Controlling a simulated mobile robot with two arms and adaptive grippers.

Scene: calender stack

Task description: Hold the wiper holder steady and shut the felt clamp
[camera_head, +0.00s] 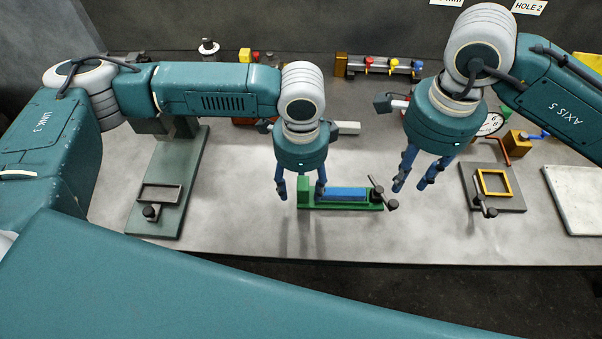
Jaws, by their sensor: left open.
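The wiper holder, a low green base (335,206) with a long blue strip (345,193) in it, lies on the bench below the middle of the head view. A dark lever with black knobs (391,205), which looks like the felt clamp, stands at its right end; I cannot tell how far it is open. My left gripper (301,189) is open, pointing down at the holder's left end, with the upright green end block between its fingers in the picture. Contact cannot be told. My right gripper (410,185) points down, fingers apart and empty, just right of the lever.
A plate with a yellow frame (495,182) and a black knob lies to the right, a pale slab (580,198) beyond it. A green stand (165,190) is at left. A rail with coloured knobs (385,65) is at the back. The front bench strip is clear.

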